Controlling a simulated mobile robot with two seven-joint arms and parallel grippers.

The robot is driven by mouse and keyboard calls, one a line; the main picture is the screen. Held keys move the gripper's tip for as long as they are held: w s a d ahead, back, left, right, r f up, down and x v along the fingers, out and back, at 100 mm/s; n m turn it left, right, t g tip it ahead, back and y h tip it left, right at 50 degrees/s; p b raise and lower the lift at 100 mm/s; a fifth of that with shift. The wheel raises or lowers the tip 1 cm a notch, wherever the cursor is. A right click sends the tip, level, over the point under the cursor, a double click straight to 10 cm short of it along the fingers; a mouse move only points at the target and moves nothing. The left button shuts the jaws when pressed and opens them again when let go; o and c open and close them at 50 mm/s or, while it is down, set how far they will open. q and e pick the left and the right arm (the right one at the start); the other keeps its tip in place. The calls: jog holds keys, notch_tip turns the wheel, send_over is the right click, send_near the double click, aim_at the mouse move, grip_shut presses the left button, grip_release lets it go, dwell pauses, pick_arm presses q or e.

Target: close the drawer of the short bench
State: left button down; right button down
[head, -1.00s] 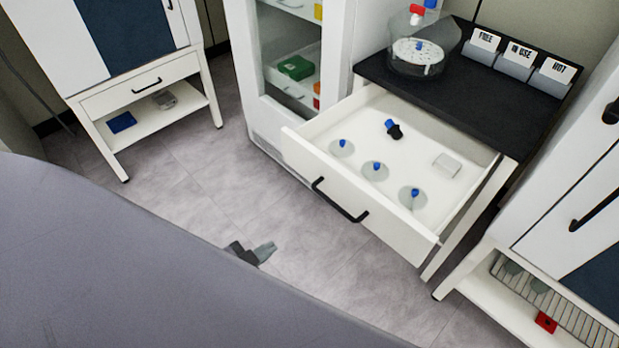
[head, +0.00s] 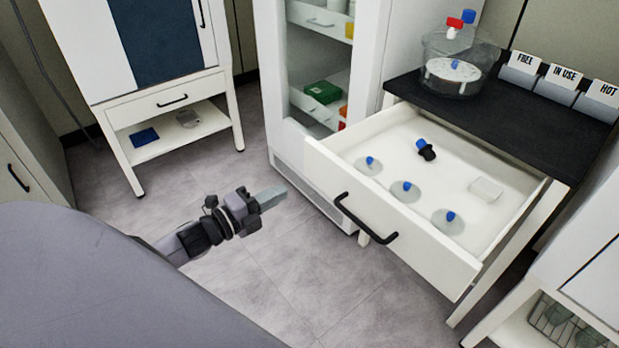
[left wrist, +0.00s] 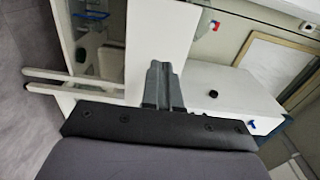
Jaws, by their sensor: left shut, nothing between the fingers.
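The drawer (head: 408,232) of the short bench is pulled well out under the black bench top (head: 500,118). It has a white front with a black bar handle (head: 363,220). Inside are several clear round items with blue tops, a small black and blue piece (head: 426,150) and a clear small box (head: 485,189). My left gripper (head: 272,197) is shut and empty, left of the drawer front and apart from it. In the left wrist view its fingers (left wrist: 163,85) are together in front of a white panel. My right gripper is not in view.
A glass-fronted white cabinet (head: 375,60) stands left of the bench. A clear vessel (head: 458,75) and card holders (head: 520,68) stand on the bench top. Another white cabinet (head: 172,95) is at the back left. Grey floor (head: 290,270) lies open before the drawer.

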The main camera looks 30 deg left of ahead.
aim_at(320, 171)
pick_arm(q)
jog(key=b+x, duration=0.1)
jog(key=x, duration=0.8)
jog(key=shift+w+d, duration=0.15)
jog(key=shift+w, duration=0.1)
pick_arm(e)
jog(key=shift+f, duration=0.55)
pick_arm(q)
jog(key=shift+w, duration=0.2)
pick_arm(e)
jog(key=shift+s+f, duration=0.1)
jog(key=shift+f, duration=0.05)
